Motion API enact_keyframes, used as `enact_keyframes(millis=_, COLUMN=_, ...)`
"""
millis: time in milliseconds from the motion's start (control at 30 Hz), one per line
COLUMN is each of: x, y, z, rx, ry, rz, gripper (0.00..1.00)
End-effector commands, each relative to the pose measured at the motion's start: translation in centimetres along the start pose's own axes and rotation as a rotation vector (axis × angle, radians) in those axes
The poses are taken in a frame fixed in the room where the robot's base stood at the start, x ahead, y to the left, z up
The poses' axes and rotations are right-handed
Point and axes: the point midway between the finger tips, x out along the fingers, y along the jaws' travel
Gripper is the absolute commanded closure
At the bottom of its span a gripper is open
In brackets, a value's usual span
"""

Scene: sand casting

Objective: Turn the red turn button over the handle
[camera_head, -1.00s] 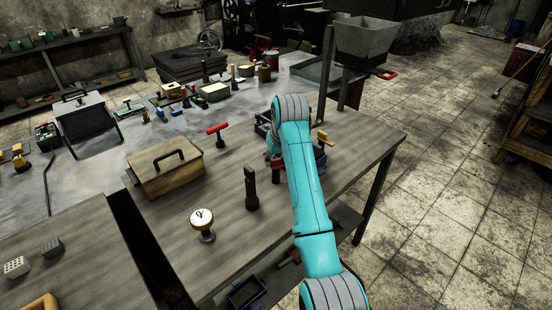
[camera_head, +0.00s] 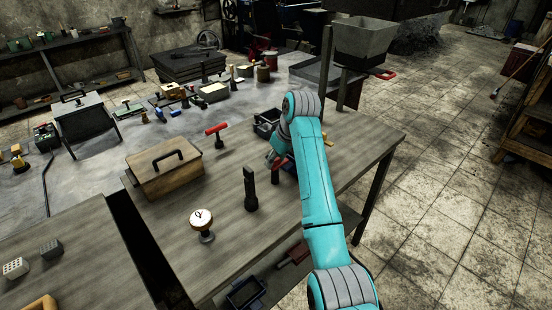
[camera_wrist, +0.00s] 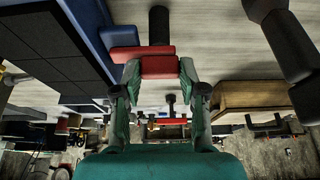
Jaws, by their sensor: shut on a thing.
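The red turn button (camera_wrist: 158,63) is a red block between my gripper's fingertips in the wrist view. My gripper (camera_wrist: 160,72) is shut on it, with a finger at each side. A short dark cylinder (camera_wrist: 158,25) stands out from the red block; I cannot tell whether it is the handle. A blue edge with a dark panel (camera_wrist: 55,50) lies beside the block on the left. In the head view my gripper (camera_head: 272,161) is low over the wooden table, beside a small red part (camera_head: 276,171), and is partly hidden by my arm.
A hopper (camera_head: 365,42) stands behind.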

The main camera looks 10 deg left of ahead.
Motion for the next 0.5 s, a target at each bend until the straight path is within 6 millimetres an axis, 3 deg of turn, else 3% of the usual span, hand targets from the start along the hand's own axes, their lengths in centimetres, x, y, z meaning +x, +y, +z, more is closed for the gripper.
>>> enact_keyframes(millis=167, x=-0.02, y=0.01, z=0.01, rx=-0.001, ry=0.000, rz=0.000, gripper=0.93)
enact_keyframes(millis=200, x=-0.02, y=0.02, z=0.01, rx=-0.001, ry=0.000, rz=0.000, gripper=0.53)
enact_keyframes(millis=300, x=-0.02, y=0.02, z=0.01, rx=0.000, ry=0.000, rz=0.000, gripper=0.33)
enact_keyframes(millis=500, x=0.00, y=0.01, z=0.01, rx=0.000, ry=0.000, rz=0.000, gripper=0.33)
